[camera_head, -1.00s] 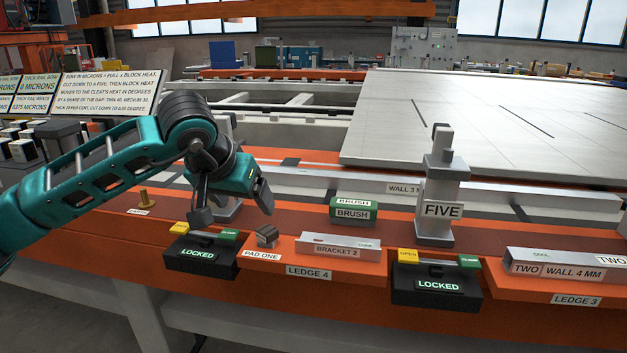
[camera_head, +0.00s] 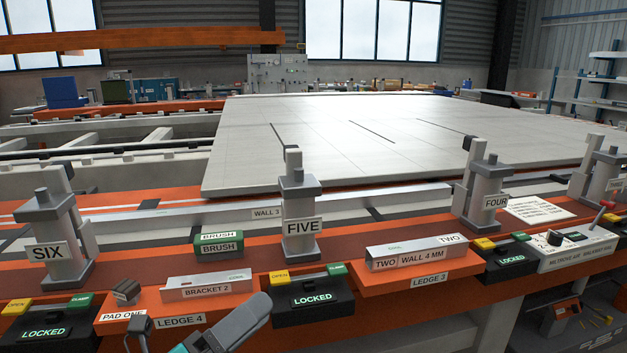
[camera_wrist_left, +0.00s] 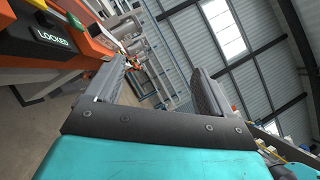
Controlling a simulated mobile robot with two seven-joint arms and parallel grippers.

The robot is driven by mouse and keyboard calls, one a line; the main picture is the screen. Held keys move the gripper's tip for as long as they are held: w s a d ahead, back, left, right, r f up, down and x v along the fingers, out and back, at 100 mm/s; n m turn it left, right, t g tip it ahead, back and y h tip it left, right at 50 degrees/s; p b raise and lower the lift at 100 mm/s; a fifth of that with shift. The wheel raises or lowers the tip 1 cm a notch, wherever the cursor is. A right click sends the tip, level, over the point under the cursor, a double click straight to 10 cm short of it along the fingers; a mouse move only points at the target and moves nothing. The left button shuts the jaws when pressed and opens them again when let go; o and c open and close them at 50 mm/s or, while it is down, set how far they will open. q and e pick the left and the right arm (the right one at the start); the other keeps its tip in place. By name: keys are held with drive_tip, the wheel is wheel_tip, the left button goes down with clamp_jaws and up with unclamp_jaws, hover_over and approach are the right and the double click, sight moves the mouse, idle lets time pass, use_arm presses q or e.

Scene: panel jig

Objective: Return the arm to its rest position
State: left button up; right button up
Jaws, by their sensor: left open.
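My left gripper (camera_head: 200,315) shows at the bottom edge of the head view, in front of ledge 4 (camera_head: 181,321). Its two grey fingers are apart and nothing shows between them. The rest of the left arm is below the picture. In the left wrist view, the gripper (camera_wrist_left: 158,80) has its fingers spread, with empty space, the far racks and the wall beyond them. The pad one block (camera_head: 126,291) and bracket 2 (camera_head: 207,286) stand on ledge 4, apart from the gripper. My right gripper does not show.
Clamps six (camera_head: 47,252), five (camera_head: 301,227) and four (camera_head: 487,196) stand along the orange bench. Boxes reading LOCKED sit at its front edge, one near the gripper (camera_head: 310,300). A large pale panel (camera_head: 330,150) lies behind.

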use_arm(q)
drive_tip(key=s+a+f+n+t+y, duration=0.1)
drive_tip(key=a+f+n+y, duration=0.2)
drive_tip(key=f+n+y, duration=0.6)
drive_tip(key=s+a+f+n+y, duration=0.1)
drive_tip(key=a+f+n+y, duration=0.35)
drive_tip(key=n, duration=0.95)
drive_tip(key=s+f+n+g, duration=0.5)
drive_tip(key=s+f+n, duration=0.4)
drive_tip(key=f, duration=0.4)
wheel_tip(320, 180, up, 9)
drive_tip(key=a+p, duration=0.2)
drive_tip(key=p, duration=1.1)
drive_tip(key=shift+s+r+t+y, duration=0.15)
drive_tip(key=shift+s+t+y, duration=0.15)
drive_tip(key=shift+s+y, duration=0.15)
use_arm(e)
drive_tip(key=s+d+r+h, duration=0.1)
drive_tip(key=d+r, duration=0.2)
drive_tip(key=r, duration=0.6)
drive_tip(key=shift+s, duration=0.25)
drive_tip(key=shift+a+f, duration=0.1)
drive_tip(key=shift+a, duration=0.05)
use_arm(q)
drive_tip(key=shift+c, duration=0.4)
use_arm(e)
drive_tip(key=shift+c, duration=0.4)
